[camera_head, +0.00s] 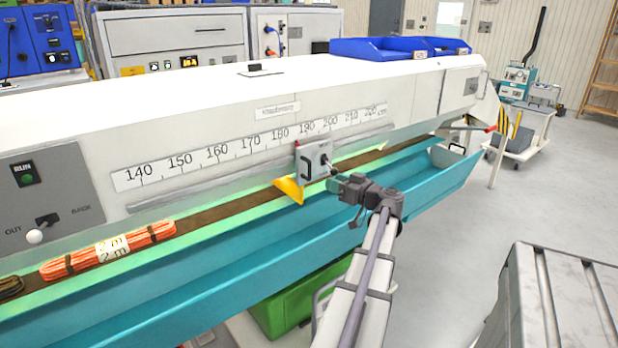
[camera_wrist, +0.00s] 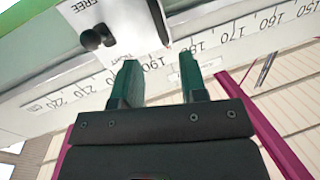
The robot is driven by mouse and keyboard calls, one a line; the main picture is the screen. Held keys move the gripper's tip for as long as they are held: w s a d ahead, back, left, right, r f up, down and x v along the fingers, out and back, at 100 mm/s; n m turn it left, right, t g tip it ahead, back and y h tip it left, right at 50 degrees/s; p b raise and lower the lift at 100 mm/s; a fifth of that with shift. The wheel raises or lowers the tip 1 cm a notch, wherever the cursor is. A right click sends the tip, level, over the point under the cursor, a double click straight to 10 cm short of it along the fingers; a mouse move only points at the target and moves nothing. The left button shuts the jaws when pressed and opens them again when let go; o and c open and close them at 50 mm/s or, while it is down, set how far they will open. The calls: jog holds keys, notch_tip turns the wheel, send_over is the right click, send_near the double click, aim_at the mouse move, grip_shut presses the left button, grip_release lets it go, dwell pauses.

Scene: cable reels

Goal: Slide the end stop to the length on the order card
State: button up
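The end stop (camera_head: 314,162) is a light grey block with a black handle at its left side and a yellow wedge (camera_head: 290,188) below. It sits on the rail under the scale (camera_head: 217,150), near the 190 mark. In the wrist view its plate (camera_wrist: 122,25), labelled FREE and TIGHT, bears a black knob (camera_wrist: 97,38). My gripper (camera_head: 336,180) is in front of the stop, just to its right. In the wrist view my gripper (camera_wrist: 160,82) has its two green fingers apart, with nothing between them. The knob is outside them. I cannot make out an order card.
A teal trough (camera_head: 270,235) runs along the machine below the rail. An orange cable bundle (camera_head: 108,250) tagged 2 m lies on the left of the brown belt. A RUN button and OUT/BACK switch panel (camera_head: 45,200) is at left. Blue bins (camera_head: 378,48) stand on top.

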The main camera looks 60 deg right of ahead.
aim_at(309, 178)
jog(key=shift+n, duration=0.6)
jog(key=x, duration=1)
jog(key=shift+w+d+r, duration=0.1)
jog(key=shift+w+d, duration=0.05)
jog(key=shift+w, duration=0.2)
grip_shut()
